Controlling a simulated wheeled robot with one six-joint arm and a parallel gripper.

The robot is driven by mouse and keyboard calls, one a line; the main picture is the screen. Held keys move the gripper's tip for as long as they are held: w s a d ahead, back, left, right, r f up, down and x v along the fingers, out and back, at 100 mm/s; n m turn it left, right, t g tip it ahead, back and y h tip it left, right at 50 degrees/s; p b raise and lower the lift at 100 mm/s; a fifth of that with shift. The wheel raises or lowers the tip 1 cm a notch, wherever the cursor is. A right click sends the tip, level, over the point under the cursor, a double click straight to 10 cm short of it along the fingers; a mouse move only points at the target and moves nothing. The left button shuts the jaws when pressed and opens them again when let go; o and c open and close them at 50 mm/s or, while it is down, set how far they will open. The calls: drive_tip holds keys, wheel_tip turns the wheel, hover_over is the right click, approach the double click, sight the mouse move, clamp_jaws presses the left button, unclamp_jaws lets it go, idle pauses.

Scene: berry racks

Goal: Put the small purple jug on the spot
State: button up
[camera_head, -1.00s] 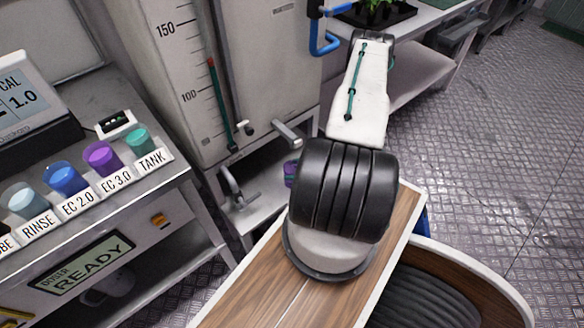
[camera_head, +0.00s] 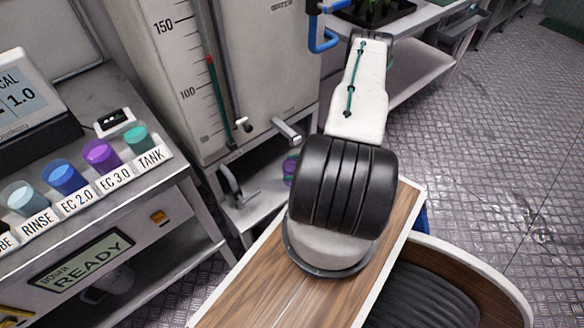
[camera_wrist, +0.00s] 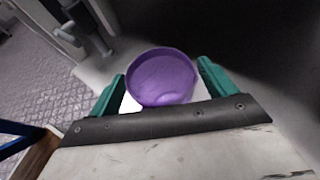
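The small purple jug (camera_wrist: 162,78) is seen from above in the wrist view, its round purple mouth between the two green fingers of my gripper (camera_wrist: 160,88). The fingers stand close on both sides of it; I cannot tell whether they press on it. A bright white patch (camera_wrist: 130,104) shows beside and below the jug; I cannot tell whether this is the spot. In the head view a small part of a purple vessel (camera_head: 289,171) shows left of my arm, at the low shelf under the tank. My gripper is hidden there behind my arm.
The tank (camera_head: 190,110) with its scale and tap (camera_head: 287,131) stands above the shelf (camera_head: 255,207). At left, a dosing bench (camera_head: 165,185) holds several coloured cups and a meter (camera_head: 20,95). A plant table (camera_head: 420,60) is behind my arm. The floor at right is clear.

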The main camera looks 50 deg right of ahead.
drive_tip(key=v, duration=0.7)
drive_tip(key=shift+s+d, duration=0.15)
drive_tip(key=shift+s, duration=0.2)
idle(0.6)
